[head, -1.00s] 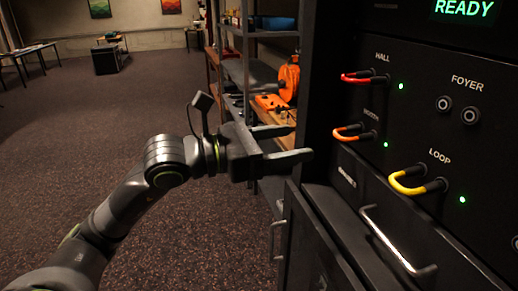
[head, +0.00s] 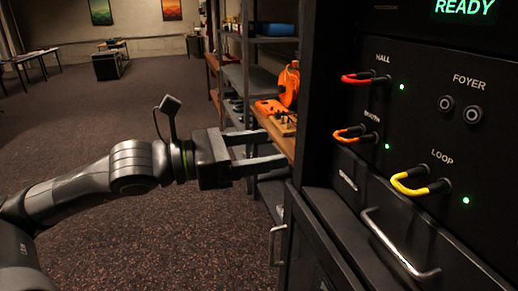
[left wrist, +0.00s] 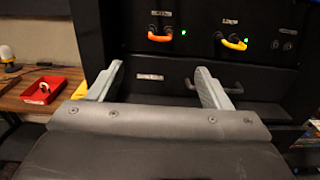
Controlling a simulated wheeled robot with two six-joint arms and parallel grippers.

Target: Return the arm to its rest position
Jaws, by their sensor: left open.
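My left gripper (head: 262,152) is open and empty, in free air to the left of the black rack panel (head: 425,130). Its two fingers point right, toward the rack, and touch nothing. In the left wrist view the open fingers (left wrist: 160,82) show with the panel beyond them. My left arm comes in from the left edge, roughly level. My right gripper is in neither view.
Red (head: 370,78), orange (head: 356,133) and yellow (head: 415,186) patch cables loop between sockets, each beside a green light. The display (head: 464,8) reads READY. A drawer handle (head: 400,245) juts out below. Shelves (head: 262,75) stand behind the gripper. Carpet (head: 90,130) at left is open.

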